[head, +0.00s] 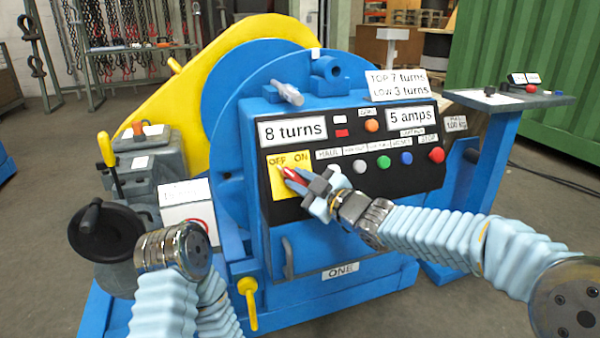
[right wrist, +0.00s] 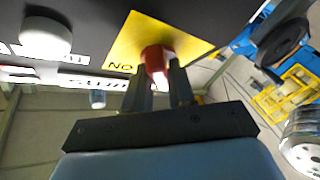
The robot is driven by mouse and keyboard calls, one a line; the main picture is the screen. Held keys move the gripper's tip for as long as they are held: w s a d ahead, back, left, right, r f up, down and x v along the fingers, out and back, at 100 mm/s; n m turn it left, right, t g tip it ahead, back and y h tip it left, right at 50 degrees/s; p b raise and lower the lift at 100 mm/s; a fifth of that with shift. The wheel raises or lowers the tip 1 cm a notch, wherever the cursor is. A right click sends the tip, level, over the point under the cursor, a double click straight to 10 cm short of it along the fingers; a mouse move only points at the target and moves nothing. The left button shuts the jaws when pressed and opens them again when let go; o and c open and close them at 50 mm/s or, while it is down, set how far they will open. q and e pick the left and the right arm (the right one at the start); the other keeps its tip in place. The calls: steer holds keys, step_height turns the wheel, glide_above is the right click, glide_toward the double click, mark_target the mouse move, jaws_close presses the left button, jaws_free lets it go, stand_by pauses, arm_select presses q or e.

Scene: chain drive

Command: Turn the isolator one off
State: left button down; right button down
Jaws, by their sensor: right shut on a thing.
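The isolator is a red rotary handle (head: 291,174) on a yellow plate (head: 277,190) marked OFF and ON, at the left of the black control panel on machine ONE. My right gripper (head: 296,178) is shut on the red handle, which is partly hidden by the fingers. The visible red end leans up and left, towards the OFF side. In the right wrist view the red handle (right wrist: 156,60) sits between the two dark fingers in front of the yellow plate (right wrist: 140,38). My left arm shows at the lower left, but its gripper cannot be seen.
White, green, blue and red buttons (head: 384,162) line the panel right of the isolator. Displays read "8 turns" (head: 292,130) and "5 amps" (head: 411,118). A yellow lever (head: 249,300) stands low at the front. A black handwheel (head: 105,233) is at the left.

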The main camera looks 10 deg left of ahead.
steer(key=shift+r+n, duration=0.1)
steer(key=shift+n, duration=0.2)
steer(key=shift+g, duration=0.4)
steer(key=c, duration=1)
jaws_free()
steer(key=shift+c, duration=0.2)
steer(key=v, duration=1.3)
steer(key=shift+s+d, duration=0.2)
steer(key=shift+d, duration=0.1)
